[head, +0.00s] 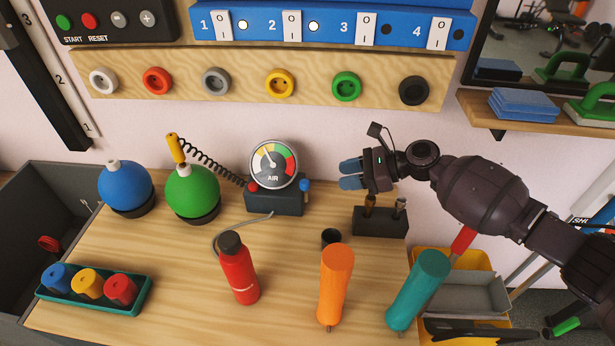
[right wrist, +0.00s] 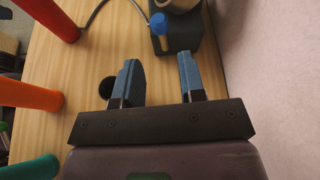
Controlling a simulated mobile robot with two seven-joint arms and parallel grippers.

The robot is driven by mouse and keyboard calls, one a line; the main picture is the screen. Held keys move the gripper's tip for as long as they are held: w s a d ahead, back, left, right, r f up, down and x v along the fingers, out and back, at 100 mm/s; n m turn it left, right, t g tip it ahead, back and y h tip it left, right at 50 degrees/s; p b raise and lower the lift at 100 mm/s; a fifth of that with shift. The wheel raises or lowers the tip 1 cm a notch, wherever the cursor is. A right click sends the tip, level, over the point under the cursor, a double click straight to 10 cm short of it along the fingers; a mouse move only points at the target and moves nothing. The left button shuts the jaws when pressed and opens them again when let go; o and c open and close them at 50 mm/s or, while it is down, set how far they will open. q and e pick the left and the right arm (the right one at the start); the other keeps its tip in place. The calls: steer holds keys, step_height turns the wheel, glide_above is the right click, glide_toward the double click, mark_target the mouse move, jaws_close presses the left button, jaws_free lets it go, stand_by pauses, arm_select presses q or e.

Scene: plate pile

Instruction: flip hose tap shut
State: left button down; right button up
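The hose tap is a small blue lever (head: 304,187) standing upright on the right end of the dark air gauge box (head: 275,204). It also shows in the right wrist view as a blue lever (right wrist: 160,29) on the box, ahead of the fingers. A thin grey hose (head: 240,224) runs from the box toward the red bottle. My right gripper (head: 350,175) is to the right of the tap, its blue fingers pointing left at it. In the right wrist view the gripper (right wrist: 160,78) is open and empty, apart from the tap. My left gripper is out of view.
A dark tool holder (head: 380,222) stands below my right gripper, with a black cup (head: 331,238) left of it. Red (head: 238,270), orange (head: 335,285) and teal (head: 418,290) cylinders stand nearer. A green ball (head: 192,192) is left of the gauge. The wall is close behind.

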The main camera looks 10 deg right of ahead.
mark_target(308, 182)
steer(key=b+x, duration=0.1)
steer(key=x, duration=0.9)
steer(key=shift+b, duration=0.4)
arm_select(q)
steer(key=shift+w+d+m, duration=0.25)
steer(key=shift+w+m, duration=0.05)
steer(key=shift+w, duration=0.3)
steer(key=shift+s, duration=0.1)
arm_select(e)
steer(key=shift+c, duration=0.3)
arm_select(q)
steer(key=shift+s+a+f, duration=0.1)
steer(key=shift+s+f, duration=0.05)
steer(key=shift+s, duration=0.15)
arm_select(e)
jaws_close()
